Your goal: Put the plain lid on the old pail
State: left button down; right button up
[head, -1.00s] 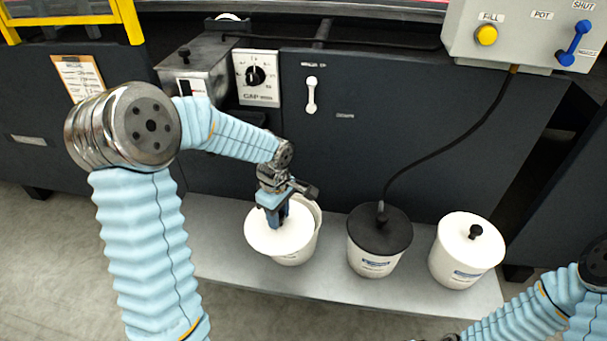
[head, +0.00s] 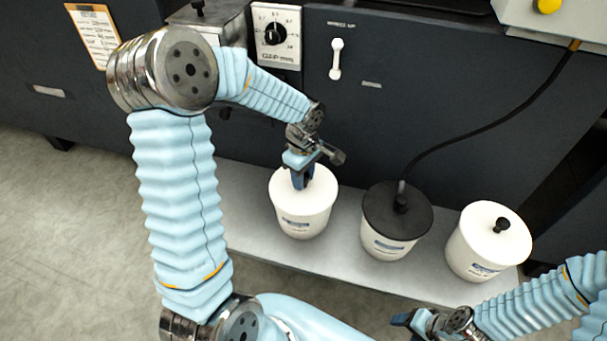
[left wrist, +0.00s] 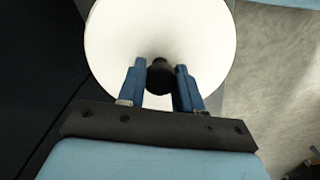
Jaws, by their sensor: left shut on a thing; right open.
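The plain white lid (head: 317,192) sits over the mouth of the leftmost white pail (head: 302,224) and looks level with its rim. Whether it is fully seated I cannot tell. My left gripper (head: 300,182) is above the lid, shut on its dark knob. In the left wrist view the lid (left wrist: 110,45) fills the upper middle, and the dark knob (left wrist: 160,78) is between the fingertips of my left gripper (left wrist: 160,72). The pail is hidden beneath the lid there. My right gripper (head: 410,322) is open and empty at the lower right, apart from the pails.
A middle pail (head: 385,243) has a black lid (head: 397,208) with a hose (head: 480,125) running up to a grey box. A right pail (head: 474,262) has a white lid (head: 497,228) with a black knob. All stand on a grey shelf (head: 255,225) before the dark machine.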

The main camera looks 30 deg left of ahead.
pick_arm(q)
jog(key=c, duration=0.7)
grip_release()
jog(key=shift+r, duration=0.1)
notch_tip(320, 180, up, 14)
jog(key=shift+f+p, duration=0.15)
jog(key=shift+p, duration=0.3)
